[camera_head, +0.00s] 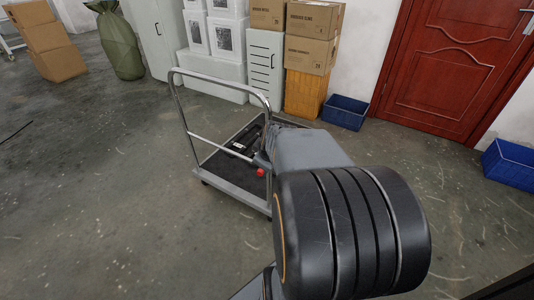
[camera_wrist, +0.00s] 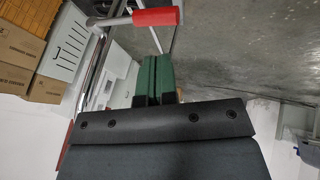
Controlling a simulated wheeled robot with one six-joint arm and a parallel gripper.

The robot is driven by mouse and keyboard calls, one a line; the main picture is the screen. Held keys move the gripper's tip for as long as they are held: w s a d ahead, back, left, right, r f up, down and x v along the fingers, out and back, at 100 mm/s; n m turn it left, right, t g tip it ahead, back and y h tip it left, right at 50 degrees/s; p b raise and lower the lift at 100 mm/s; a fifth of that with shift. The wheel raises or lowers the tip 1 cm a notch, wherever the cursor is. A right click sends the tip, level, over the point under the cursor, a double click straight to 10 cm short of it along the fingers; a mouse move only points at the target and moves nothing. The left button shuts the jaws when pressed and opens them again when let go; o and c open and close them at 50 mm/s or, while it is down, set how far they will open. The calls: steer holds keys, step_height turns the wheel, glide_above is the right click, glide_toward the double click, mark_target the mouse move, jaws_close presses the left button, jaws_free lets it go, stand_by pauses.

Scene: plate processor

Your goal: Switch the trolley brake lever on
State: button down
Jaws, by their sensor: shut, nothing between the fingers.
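The trolley (camera_head: 228,187) stands on the floor ahead, with a grey platform edge, a dark deck and a tall metal push handle. Its brake lever (camera_head: 260,172) shows as a small red end low at the near side of the trolley. In the wrist view the lever (camera_wrist: 156,17) is a red grip on a metal rod, at the top, past my fingertips and apart from them. My gripper (camera_wrist: 154,60) has green fingers closed together with nothing between them. In the head view my arm covers part of the trolley, and the fingertips cannot be made out clearly.
Cartons (camera_head: 312,38), a white cabinet (camera_head: 264,72) and white boxes stand along the back wall. Blue crates (camera_head: 345,112) sit near the red door (camera_head: 440,65). A green sack (camera_head: 120,45) stands at the back left. The floor left of the trolley is clear.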

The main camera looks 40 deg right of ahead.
steer(key=s+a+r+p, duration=0.2)
steer(key=s+a+r, duration=0.1)
steer(key=s+r, duration=0.1)
steer(key=shift+r, duration=0.3)
stand_by(0.5)
